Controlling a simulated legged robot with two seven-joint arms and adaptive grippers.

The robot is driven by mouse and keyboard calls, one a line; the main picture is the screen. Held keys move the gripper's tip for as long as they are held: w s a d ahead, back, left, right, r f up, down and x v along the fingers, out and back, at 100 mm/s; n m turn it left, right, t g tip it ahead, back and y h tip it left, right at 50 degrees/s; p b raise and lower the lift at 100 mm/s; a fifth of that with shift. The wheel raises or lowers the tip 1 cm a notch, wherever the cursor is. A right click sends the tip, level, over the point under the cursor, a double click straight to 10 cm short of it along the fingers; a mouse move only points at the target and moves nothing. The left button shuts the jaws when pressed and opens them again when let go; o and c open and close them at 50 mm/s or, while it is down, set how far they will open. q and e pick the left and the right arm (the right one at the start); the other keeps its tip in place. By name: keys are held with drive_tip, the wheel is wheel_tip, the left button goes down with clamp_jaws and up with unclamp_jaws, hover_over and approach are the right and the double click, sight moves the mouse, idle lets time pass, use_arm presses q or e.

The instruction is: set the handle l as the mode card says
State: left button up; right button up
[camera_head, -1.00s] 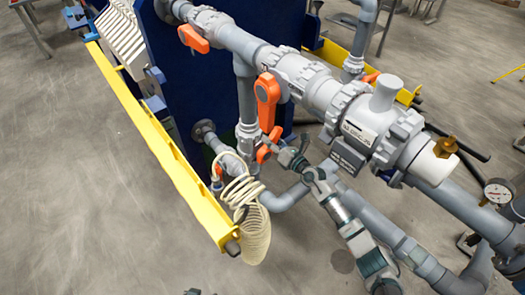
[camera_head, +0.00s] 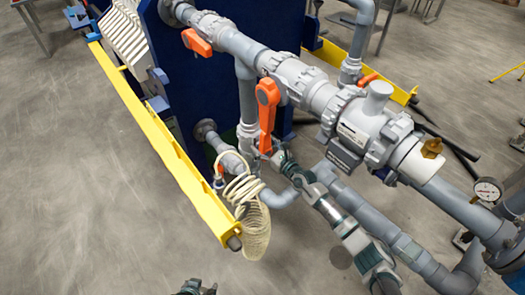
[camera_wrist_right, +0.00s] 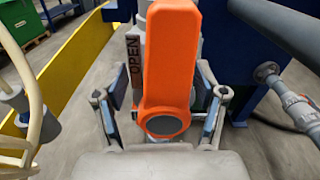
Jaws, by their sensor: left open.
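My right gripper (camera_head: 270,153) is low by the pipe. Its fingers (camera_wrist_right: 165,110) stand on either side of that handle with gaps, so it is open. My left gripper (camera_head: 197,288) is open at the bottom edge, far from the handles. No mode card can be made out.
Another orange handle (camera_head: 197,42) sits at upper left and a small one (camera_head: 369,78) behind the pipe. A coiled cream hose (camera_head: 248,205) hangs left of my right gripper. A yellow rail (camera_head: 165,145) runs along the left; floor beyond it is clear.

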sight(266, 146)
drive_tip(key=shift+w+r, duration=0.1)
drive_tip(key=shift+r, duration=0.05)
drive_tip(key=shift+d+r, duration=0.1)
drive_tip(key=shift+d, duration=0.1)
drive_tip(key=p+v, duration=0.3)
drive_tip(key=v, duration=0.3)
drive_tip(key=shift+s+r, duration=0.15)
drive_tip(key=shift+s, duration=0.05)
drive_tip(key=shift+s+d+f+p, duration=0.2)
drive_tip(key=shift+d+p, duration=0.05)
drive_tip(key=shift+p, duration=0.05)
drive_tip(key=shift+a, duration=0.1)
